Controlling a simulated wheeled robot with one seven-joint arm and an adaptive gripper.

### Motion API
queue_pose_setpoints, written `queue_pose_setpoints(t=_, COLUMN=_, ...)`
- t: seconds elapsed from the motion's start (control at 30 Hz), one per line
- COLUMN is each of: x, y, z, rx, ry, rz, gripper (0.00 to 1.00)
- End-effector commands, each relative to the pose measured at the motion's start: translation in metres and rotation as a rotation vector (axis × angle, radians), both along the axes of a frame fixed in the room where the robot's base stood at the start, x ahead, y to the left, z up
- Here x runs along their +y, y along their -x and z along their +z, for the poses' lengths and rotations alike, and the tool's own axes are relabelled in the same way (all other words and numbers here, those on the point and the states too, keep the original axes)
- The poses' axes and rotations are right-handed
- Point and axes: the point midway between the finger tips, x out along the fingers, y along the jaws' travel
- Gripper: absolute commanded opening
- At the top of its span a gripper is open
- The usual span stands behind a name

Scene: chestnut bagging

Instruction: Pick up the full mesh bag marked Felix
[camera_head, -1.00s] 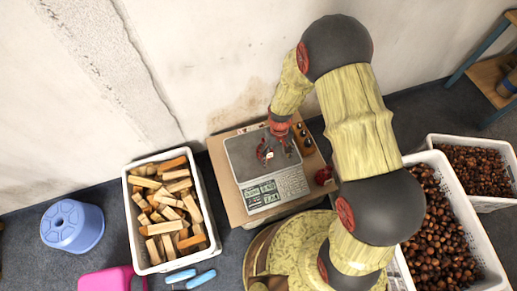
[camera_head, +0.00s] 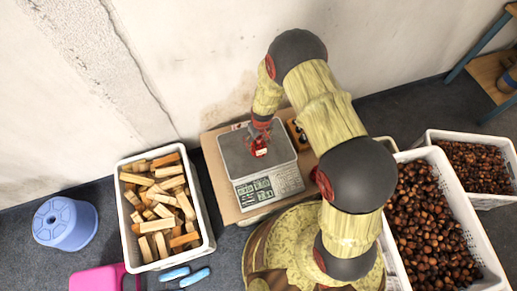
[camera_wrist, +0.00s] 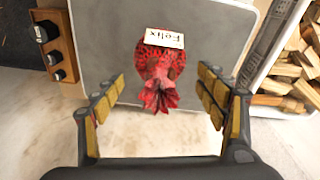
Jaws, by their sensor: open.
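A red mesh bag (camera_wrist: 162,70) with a white tag reading Felix (camera_wrist: 163,39) lies on the grey plate of the weighing scale (camera_wrist: 110,30). Its gathered red top points toward my gripper in the wrist view. My gripper (camera_wrist: 161,95) is open, with one finger on each side of the bag's gathered end and clear space between. In the head view the red bag (camera_head: 259,149) shows on the scale (camera_head: 238,163), just below my gripper (camera_head: 261,132). The bag's contents are hard to make out through the mesh.
A wooden block with dark knobs (camera_wrist: 55,45) stands beside the scale. A white crate of wood pieces (camera_head: 129,237) is left of it. White crates of chestnuts (camera_head: 468,222) stand at right. A blue stool (camera_head: 65,223) is far left. The wall (camera_head: 200,60) rises behind.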

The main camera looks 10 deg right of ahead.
Motion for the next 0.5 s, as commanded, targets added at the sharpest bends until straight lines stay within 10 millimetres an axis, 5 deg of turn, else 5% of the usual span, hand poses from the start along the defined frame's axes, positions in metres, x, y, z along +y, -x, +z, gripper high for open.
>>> queue_pose_setpoints(t=0.13, x=0.001, y=-0.002, z=-0.022, rx=0.001, ry=0.0, rz=-0.001, gripper=0.73)
queue_pose_setpoints(t=0.5, x=0.001, y=-0.002, z=-0.022, rx=0.0, ry=0.0, rz=-0.001, gripper=0.65)
